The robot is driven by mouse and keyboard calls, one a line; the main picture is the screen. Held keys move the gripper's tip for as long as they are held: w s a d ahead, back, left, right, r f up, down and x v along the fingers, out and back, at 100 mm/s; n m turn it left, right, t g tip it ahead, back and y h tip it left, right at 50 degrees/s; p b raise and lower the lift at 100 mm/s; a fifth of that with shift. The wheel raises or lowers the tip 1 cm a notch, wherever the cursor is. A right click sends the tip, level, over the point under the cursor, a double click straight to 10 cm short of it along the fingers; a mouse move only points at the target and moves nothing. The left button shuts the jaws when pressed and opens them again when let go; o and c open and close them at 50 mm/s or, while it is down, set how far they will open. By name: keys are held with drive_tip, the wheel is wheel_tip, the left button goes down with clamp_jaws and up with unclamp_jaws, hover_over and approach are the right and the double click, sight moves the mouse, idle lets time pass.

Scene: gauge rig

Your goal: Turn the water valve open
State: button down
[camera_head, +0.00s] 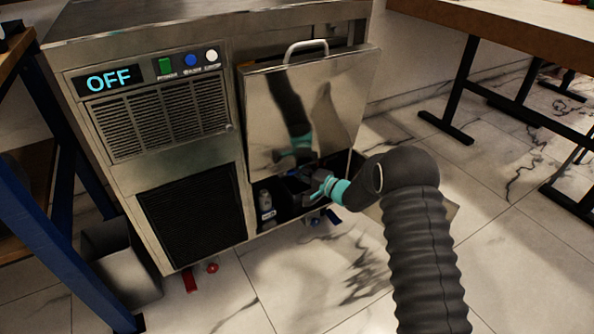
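A steel machine (185,190) stands against the wall, its display reading OFF. My arm reaches from the right. My gripper (298,183), dark with a teal band behind it, is at the dark opening below the machine's raised steel panel. A small blue part (332,216) shows low at the machine's bottom edge, just below and right of my gripper. It may be a valve handle; its position cannot be told. A red part (189,280) and a red knob (212,268) show near the floor under the left side. The fingertips are too small and dark to tell open from shut.
A small bottle-like item (266,205) stands inside the opening, left of my gripper. The steel panel (300,110) with a handle hangs above. A grey bin (120,262) and blue rack (50,235) are at left. A table (520,28) stands at right; marble floor is clear in front.

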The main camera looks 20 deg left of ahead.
drive_tip(key=n+h+p, duration=0.1)
drive_tip(key=n+h, duration=0.1)
drive_tip(key=n, duration=0.2)
drive_tip(key=shift+a+r+p, duration=0.1)
drive_tip(key=shift+r+p, duration=0.05)
drive_tip(key=shift+p, duration=0.15)
drive_tip(key=n+t+h, duration=0.1)
drive_tip(key=n, duration=0.2)
drive_tip(key=shift+n+h, duration=0.3)
drive_tip(key=shift+h, duration=0.1)
drive_tip(key=shift+n+t+h+b, duration=0.6)
drive_tip(key=shift+n+h+b, duration=0.15)
drive_tip(key=shift+n, duration=0.45)
drive_tip(key=shift+n+t+h+b, duration=0.35)
drive_tip(key=shift+n+t+h, duration=0.25)
drive_tip(key=shift+n, duration=0.6)
drive_tip(key=c, duration=1.4)
unclamp_jaws()
drive_tip(key=shift+a, duration=0.1)
